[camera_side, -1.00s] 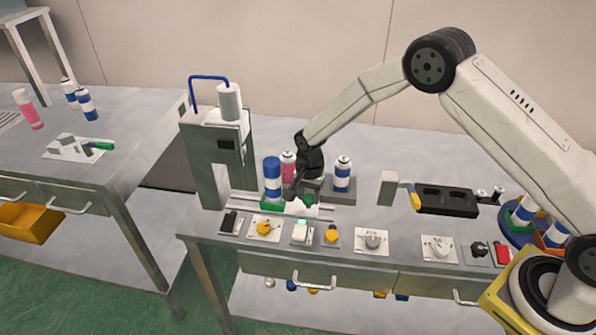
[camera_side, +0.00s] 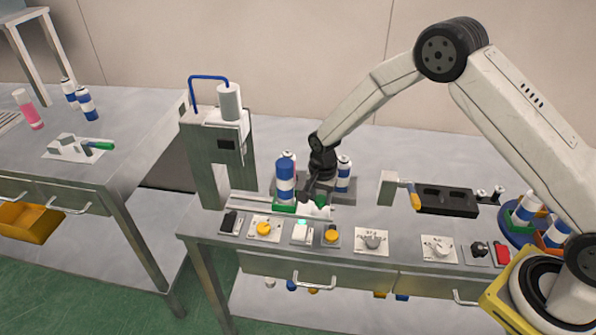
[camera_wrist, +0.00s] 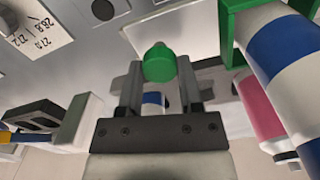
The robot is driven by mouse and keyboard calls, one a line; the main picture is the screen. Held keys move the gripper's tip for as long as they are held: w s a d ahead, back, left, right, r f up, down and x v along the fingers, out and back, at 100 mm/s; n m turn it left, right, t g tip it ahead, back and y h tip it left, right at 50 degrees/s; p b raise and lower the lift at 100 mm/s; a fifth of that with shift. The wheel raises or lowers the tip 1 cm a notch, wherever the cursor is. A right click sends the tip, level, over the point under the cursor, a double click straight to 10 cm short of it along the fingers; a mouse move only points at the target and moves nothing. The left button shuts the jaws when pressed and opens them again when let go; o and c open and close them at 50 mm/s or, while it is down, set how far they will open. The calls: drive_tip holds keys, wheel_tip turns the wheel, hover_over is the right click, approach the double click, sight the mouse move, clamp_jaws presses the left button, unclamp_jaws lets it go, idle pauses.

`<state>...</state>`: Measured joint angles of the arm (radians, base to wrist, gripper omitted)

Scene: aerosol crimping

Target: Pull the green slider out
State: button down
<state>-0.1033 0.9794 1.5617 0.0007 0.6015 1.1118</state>
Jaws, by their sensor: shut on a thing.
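The green slider (camera_side: 283,207) sits on a pale rail at the front of the crimping machine, with a blue-and-white can (camera_side: 286,182) upright on it. In the wrist view, the slider's green frame (camera_wrist: 228,22) shows at the top right beside the can (camera_wrist: 275,50). My gripper (camera_side: 309,194) is just right of the can. In the wrist view, my gripper (camera_wrist: 160,75) is shut on the slider's round green knob (camera_wrist: 160,63), which lies between the two fingers. In the side view my gripper largely hides the knob.
The crimping machine (camera_side: 215,150) stands left of the slider. A grey rack with another can (camera_side: 343,172) is close behind my gripper. A row of buttons and dials (camera_side: 331,236) lies in front. A black tray (camera_side: 447,200) lies to the right, with some clear bench before it.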

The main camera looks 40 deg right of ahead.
drive_tip(key=shift+s+d, duration=0.3)
drive_tip(key=shift+d, duration=0.05)
drive_tip(key=shift+s+d, duration=0.1)
drive_tip(key=shift+c, duration=1.3)
unclamp_jaws()
drive_tip(key=shift+r, duration=0.45)
wheel_tip(320, 180, up, 5)
drive_tip(key=shift+r, duration=0.95)
